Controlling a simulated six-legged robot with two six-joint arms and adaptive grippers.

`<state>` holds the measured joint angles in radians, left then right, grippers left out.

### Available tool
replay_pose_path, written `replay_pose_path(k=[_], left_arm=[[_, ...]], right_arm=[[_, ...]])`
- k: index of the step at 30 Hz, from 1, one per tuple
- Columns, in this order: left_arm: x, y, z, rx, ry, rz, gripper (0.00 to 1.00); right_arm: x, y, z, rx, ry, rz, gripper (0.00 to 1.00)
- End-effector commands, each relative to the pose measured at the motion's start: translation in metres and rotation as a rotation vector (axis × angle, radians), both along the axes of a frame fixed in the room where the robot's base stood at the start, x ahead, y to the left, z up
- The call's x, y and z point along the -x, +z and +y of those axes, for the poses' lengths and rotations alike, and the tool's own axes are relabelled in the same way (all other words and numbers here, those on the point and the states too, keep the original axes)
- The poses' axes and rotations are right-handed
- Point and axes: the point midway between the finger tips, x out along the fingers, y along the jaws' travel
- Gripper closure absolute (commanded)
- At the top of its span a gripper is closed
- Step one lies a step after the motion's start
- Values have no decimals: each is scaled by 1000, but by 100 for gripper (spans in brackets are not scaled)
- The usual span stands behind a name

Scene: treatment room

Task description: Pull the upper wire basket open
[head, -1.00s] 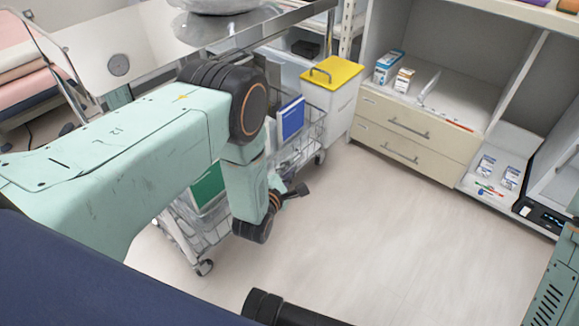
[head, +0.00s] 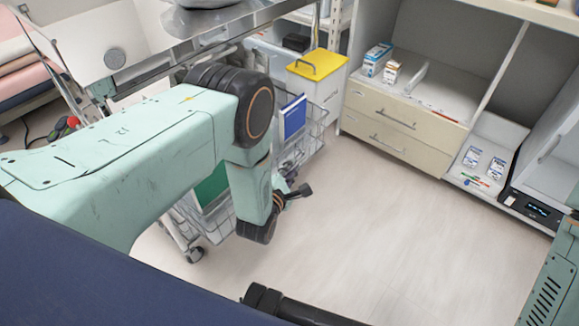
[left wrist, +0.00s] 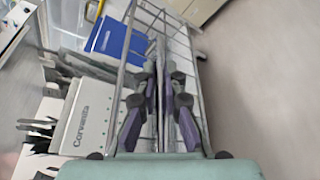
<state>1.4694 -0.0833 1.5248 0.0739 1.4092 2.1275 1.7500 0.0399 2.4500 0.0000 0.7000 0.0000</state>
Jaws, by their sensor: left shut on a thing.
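The upper wire basket (head: 312,142) juts out from the trolley under its steel top, and a blue folder (head: 292,117) stands in it. My left gripper (head: 292,192) is at the near end of the basket, partly hidden behind my own forearm. In the left wrist view the dark fingers of the left gripper (left wrist: 161,80) are shut on the wire rim of the basket (left wrist: 188,48). The blue folder (left wrist: 120,40) and a white box (left wrist: 87,122) with printed lettering show on the basket's left side there. My right gripper is not in view.
A lower basket holds a green folder (head: 212,187); a trolley castor (head: 194,254) stands below it. A white bin with a yellow lid (head: 318,65) is behind the basket. A drawer cabinet (head: 395,132) stands at the back. The pale floor (head: 370,220) to the right is clear.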

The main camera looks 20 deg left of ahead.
Motion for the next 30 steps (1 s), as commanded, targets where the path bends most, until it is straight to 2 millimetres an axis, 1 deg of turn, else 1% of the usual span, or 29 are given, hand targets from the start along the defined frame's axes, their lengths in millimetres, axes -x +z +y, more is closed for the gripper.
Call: replay_pose_path(k=[21, 22, 25, 30], left_arm=[[1, 0, -4, -1, -2, 0, 100], [1, 0, -5, -1, -2, 0, 90], [2, 0, -5, -1, -2, 0, 82], [2, 0, -5, 0, -1, 0, 82]], right_arm=[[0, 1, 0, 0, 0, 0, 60], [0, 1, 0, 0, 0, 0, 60], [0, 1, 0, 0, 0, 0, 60], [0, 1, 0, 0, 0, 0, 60]])
